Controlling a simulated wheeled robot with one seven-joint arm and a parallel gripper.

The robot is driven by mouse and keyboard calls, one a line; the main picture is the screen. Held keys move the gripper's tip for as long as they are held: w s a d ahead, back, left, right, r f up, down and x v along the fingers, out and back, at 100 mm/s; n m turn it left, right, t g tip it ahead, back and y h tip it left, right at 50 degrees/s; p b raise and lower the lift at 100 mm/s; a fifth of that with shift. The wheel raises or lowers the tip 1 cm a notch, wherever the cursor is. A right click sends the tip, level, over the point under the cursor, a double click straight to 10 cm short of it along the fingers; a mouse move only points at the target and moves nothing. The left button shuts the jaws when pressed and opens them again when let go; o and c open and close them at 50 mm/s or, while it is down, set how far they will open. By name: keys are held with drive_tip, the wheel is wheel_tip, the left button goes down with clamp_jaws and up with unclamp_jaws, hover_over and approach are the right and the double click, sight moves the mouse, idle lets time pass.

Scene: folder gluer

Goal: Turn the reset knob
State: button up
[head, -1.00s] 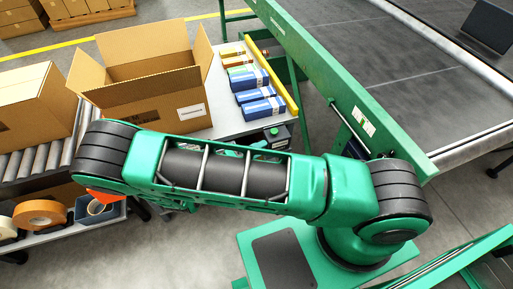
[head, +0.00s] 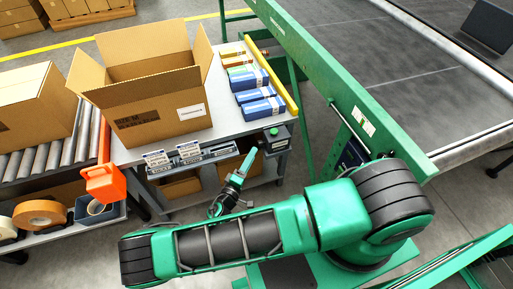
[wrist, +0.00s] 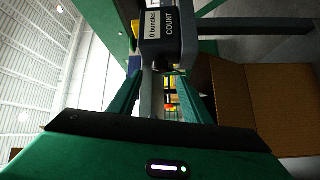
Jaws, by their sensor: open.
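A small dark grey counter box (head: 276,138) sits at the near right corner of the packing table. In the wrist view the box (wrist: 166,30) shows sideways labels reading "0 bundles" and "COUNT". I cannot clearly make out the reset knob; a dark piece at the box's lower edge in the wrist view is too small to identify. My gripper (head: 248,158) is just in front of and slightly left of the box, pointing up toward it. In the wrist view my gripper (wrist: 160,88) is open, its green fingers either side of the view toward the box, with nothing held.
The packing table (head: 225,118) carries an open carton (head: 160,100) and several blue packs (head: 258,95). A label rack (head: 190,155) hangs on its front edge. An orange item (head: 103,183) is at left. The green machine frame (head: 345,95) stands close on the right.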

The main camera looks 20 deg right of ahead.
sight(262, 143)
drive_tip(key=x, duration=0.5)
drive_tip(key=shift+w+d, duration=0.3)
drive_tip(key=c, duration=1)
